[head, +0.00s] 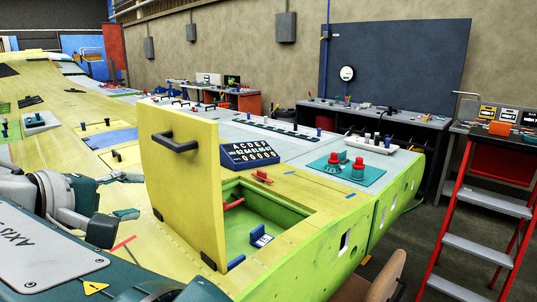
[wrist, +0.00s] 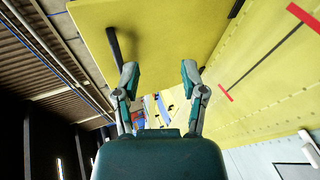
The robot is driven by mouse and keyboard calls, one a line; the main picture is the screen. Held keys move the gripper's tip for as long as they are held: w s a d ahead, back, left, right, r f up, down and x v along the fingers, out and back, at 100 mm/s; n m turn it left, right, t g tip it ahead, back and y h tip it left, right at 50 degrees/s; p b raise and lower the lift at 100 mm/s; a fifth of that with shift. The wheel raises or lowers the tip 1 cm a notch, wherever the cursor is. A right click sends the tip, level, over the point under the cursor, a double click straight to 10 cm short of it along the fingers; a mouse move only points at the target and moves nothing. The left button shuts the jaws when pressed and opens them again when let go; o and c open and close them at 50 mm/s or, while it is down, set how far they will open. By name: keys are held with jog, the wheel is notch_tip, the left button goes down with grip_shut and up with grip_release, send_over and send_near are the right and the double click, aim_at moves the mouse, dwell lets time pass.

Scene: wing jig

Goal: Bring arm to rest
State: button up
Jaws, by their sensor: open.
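My gripper (wrist: 160,75) is open, with its two fingers apart and nothing between them. In the wrist view the yellow hatch door (wrist: 165,30) lies beyond the fingertips, and its black handle (wrist: 114,45) shows close to the left finger. I cannot tell whether they touch. In the head view my arm (head: 60,200) is low at the left, to the left of the door. The door (head: 180,190) stands upright, open, with its handle (head: 175,143) near the top. Beside it is the open green-lined bay (head: 285,215).
A blue tray with letters and digits (head: 250,154) and a teal mat (head: 345,172) with red-topped items lie on the wing behind the bay. A blue block (head: 261,238) is inside the bay. A red stepladder (head: 470,245) stands at the right. Workbenches (head: 380,118) line the wall.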

jog(key=w+d+f+m+g, duration=0.1)
jog(key=d+f+g, duration=0.15)
jog(key=d, duration=0.55)
jog(key=w+d+f+m+g+y, duration=0.1)
jog(key=w+d+f+m, duration=0.1)
jog(key=d+f, duration=0.35)
jog(key=w+d+f+m+g, duration=0.1)
jog(key=d+g, duration=0.1)
jog(key=d, duration=0.7)
jog(key=s+d+f+m+g+y, duration=0.1)
jog(key=s+d+f+m+y, duration=0.3)
jog(key=s+d+f+m, duration=0.5)
jog(key=s+d+f, duration=0.2)
jog(key=d+f, duration=0.3)
jog(key=f, duration=0.1)
jog(key=shift+s+d+f+y, duration=0.15)
jog(key=shift+s+d+y, duration=0.05)
jog(key=shift+d+y, duration=0.15)
